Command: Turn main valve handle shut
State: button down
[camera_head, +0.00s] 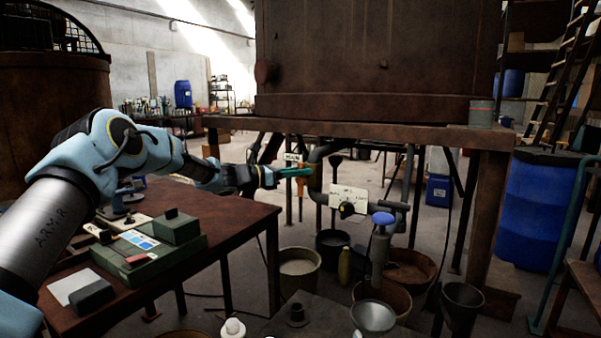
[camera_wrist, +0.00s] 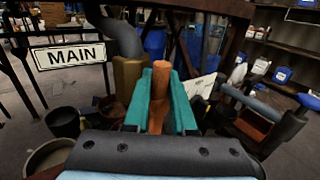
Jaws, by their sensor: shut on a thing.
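The main valve handle is an orange-brown lever (camera_wrist: 161,82) in the wrist view. My gripper (camera_wrist: 160,92) has its two teal fingers shut on it, one on each side, and the lever's narrow tip shows beyond them. A brass-coloured valve body (camera_wrist: 129,78) on a grey pipe (camera_wrist: 121,36) stands just left of the fingers. A white sign reading MAIN (camera_wrist: 69,55) hangs to the left. In the head view my gripper (camera_head: 302,172) reaches right, just below the MAIN sign (camera_head: 292,157), beside the bent pipe under the vat. The lever is mostly hidden there.
The vat (camera_head: 375,50) stands on a wooden frame (camera_head: 350,133) over the pipework. A white card (camera_head: 348,195) hangs right of my gripper. A table (camera_head: 235,232) lies under my arm.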

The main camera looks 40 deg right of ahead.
jog(key=shift+m, duration=0.3)
jog(key=s+m+t+y, duration=0.1)
jog(key=m+t, duration=0.1)
jog(key=m, duration=0.1)
jog(key=f+m+t+y, duration=0.1)
jog(key=m+t+y, duration=0.1)
jog(key=m, duration=0.1)
jog(key=s+m+t+y, duration=0.1)
jog(key=m+t+y, duration=0.1)
jog(key=m, duration=0.1)
jog(key=shift+s+d+f+t, duration=0.3)
jog(key=shift+d+f+t, duration=0.05)
jog(key=shift+f+t, duration=0.05)
jog(key=shift+f+m+t+y+p, duration=0.35)
jog(key=shift+m+t+y, duration=0.25)
jog(key=shift+m+t, duration=0.25)
jog(key=shift+f, duration=0.1)
jog(key=c, duration=0.8)
grip_release()
jog(key=shift+o, duration=0.2)
